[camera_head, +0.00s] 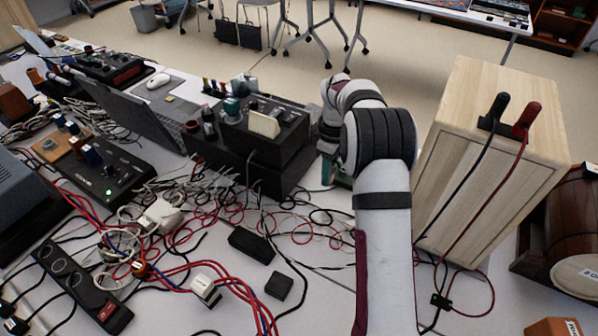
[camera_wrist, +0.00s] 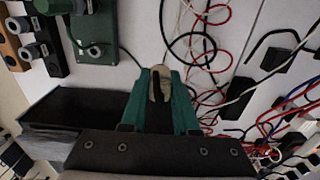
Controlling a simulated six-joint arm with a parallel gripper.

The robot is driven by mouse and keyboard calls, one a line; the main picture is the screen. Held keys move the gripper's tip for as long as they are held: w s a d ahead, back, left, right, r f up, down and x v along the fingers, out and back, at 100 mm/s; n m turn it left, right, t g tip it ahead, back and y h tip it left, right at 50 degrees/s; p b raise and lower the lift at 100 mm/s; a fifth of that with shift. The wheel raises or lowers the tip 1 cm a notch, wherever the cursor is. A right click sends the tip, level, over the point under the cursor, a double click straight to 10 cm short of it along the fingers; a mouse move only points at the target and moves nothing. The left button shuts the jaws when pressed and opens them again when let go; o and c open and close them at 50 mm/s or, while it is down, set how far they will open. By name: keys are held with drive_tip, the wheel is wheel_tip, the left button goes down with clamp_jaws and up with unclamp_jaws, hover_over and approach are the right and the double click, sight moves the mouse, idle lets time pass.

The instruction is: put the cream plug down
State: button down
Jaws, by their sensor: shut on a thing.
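My gripper (camera_wrist: 160,82) has green fingers and is shut on the cream plug (camera_wrist: 157,92), a small pale piece showing between the fingertips in the wrist view. Most of the plug is hidden by the fingers. Below it in the picture lies a black box, and white table shows beyond the tips. In the head view my grey arm hides the plug, and only a green bit of my gripper (camera_head: 340,178) shows beside the black box. I cannot tell whether the plug touches the table.
A black box unit (camera_head: 262,140) stands left of my arm. A wooden speaker box (camera_head: 497,170) with black and red plugs stands to the right. Tangled red, black and white cables (camera_head: 240,215) cover the middle of the table. A small black block (camera_head: 279,285) lies in front.

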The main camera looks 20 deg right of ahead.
approach(327, 206)
wheel_tip(327, 206, down, 6)
drive_tip(key=shift+r, duration=0.25)
drive_tip(key=shift+f, duration=0.1)
drive_tip(key=c, duration=0.7)
unclamp_jaws()
drive_tip(key=shift+o, duration=0.2)
